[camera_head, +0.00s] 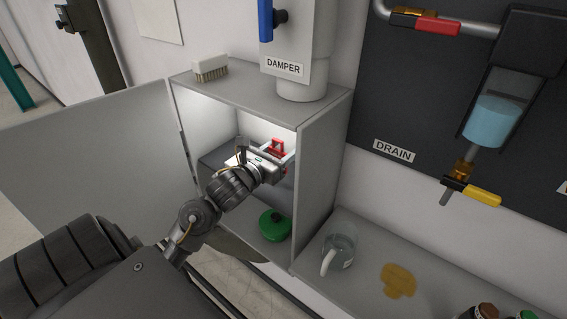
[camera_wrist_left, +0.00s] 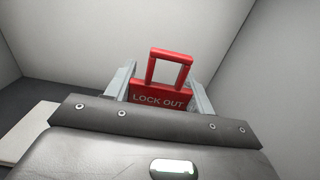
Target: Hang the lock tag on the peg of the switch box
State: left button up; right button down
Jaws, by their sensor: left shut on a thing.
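The lock tag is red with a square loop on top and the words LOCK OUT. It shows in the left wrist view (camera_wrist_left: 160,94), between the fingers of my left gripper (camera_wrist_left: 160,100), loop pointing away from the gripper. In the head view the red tag (camera_head: 277,147) is inside the open cabinet, at the tips of my left gripper (camera_head: 278,160). My left gripper is shut on the tag. My right gripper is not in view.
The grey cabinet (camera_head: 323,170) has its door (camera_head: 85,160) swung open left. A green round object (camera_head: 275,225) lies on its floor. A brush (camera_head: 211,68) sits on top. A glass jug (camera_head: 340,250) and an ochre spill (camera_head: 398,280) are on the right counter.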

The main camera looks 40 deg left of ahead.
pick_arm(q)
jog(key=f, duration=0.1)
jog(key=f+b, duration=0.1)
jog(key=f, duration=0.1)
jog(key=f+b, duration=0.1)
jog(key=shift+w+f, duration=0.2)
jog(key=shift+w, duration=0.2)
jog(key=shift+f+b, duration=0.25)
jog(key=shift+b, duration=0.2)
jog(key=shift+r, duration=0.1)
jog(key=shift+f+b, duration=0.3)
jog(key=o, duration=1)
jog(key=shift+o, duration=0.2)
jog(key=shift+r, duration=0.1)
